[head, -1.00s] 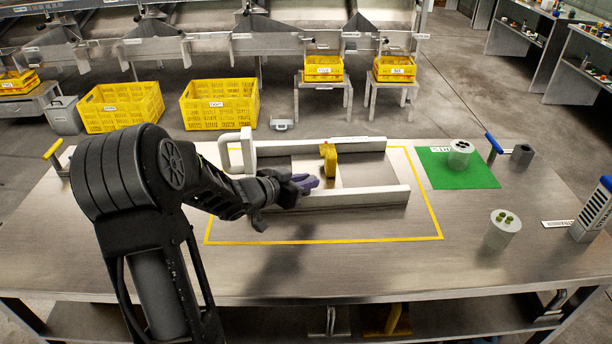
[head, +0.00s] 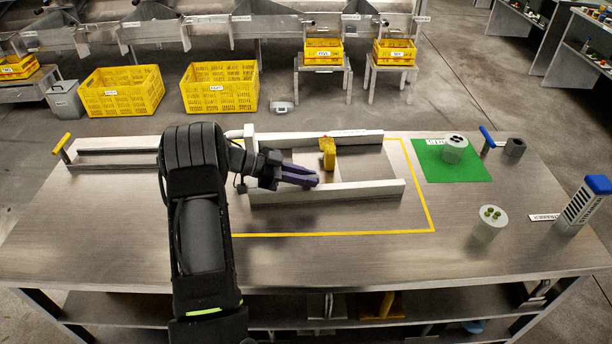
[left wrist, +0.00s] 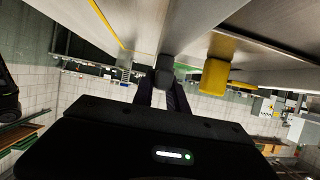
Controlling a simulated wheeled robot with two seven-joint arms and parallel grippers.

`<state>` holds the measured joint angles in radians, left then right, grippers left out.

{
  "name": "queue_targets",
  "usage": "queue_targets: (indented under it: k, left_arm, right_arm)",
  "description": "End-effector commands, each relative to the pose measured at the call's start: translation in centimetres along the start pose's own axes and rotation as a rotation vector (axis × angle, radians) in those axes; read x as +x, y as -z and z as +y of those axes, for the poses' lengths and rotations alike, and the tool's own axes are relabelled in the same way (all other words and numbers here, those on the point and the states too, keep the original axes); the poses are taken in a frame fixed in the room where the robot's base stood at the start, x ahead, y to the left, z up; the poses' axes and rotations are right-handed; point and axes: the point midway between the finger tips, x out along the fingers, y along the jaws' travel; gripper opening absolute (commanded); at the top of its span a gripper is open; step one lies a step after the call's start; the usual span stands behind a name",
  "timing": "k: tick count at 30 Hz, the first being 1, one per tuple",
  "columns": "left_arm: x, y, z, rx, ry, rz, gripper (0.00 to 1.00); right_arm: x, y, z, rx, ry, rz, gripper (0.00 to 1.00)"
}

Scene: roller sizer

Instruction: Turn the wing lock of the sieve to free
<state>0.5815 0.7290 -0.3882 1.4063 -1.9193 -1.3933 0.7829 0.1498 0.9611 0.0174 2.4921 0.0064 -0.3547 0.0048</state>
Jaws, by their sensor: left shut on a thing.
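The sieve (head: 258,193) is a pale frame with two long rails lying inside a yellow outline on the table. My left gripper (head: 312,180) has purple fingers and reaches over the frame from the left, close above the near rail. In the left wrist view its fingers (left wrist: 165,92) are shut on a dark grey piece (left wrist: 165,68), seemingly the wing lock; its turn angle is unclear. In the head view the fingers hide this piece. A yellow block (head: 328,155) with a red top stands just beyond the fingertips; it also shows in the left wrist view (left wrist: 215,77). My right gripper is out of view.
A green mat (head: 470,172) with a grey cylinder (head: 454,150) lies to the right. Another cylinder (head: 488,224) and a blue-topped grated box (head: 583,205) stand near the right end. A yellow-handled tool (head: 62,147) is at the left. The table front is clear.

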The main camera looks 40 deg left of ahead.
Motion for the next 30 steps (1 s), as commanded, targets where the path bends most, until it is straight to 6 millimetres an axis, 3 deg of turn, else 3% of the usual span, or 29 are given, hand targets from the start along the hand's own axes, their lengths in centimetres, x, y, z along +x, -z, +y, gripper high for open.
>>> queue_targets:
  k: [14,15,21,30]
  left_arm:
    - [0.05,0.3,-0.03,0.01,-0.017,0.006,0.0]
    - [0.05,0.3,-0.03,0.01,-0.017,0.006,0.21]
    - [0.03,0.19,-0.03,0.008,-0.016,0.004,0.38]
    - [-0.06,0.1,-0.04,0.007,-0.015,0.003,0.4]
  right_arm:
    - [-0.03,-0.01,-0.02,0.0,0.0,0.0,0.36]
    - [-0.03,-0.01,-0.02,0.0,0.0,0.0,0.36]
    - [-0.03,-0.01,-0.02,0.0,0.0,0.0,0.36]
    - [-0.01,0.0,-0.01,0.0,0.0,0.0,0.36]
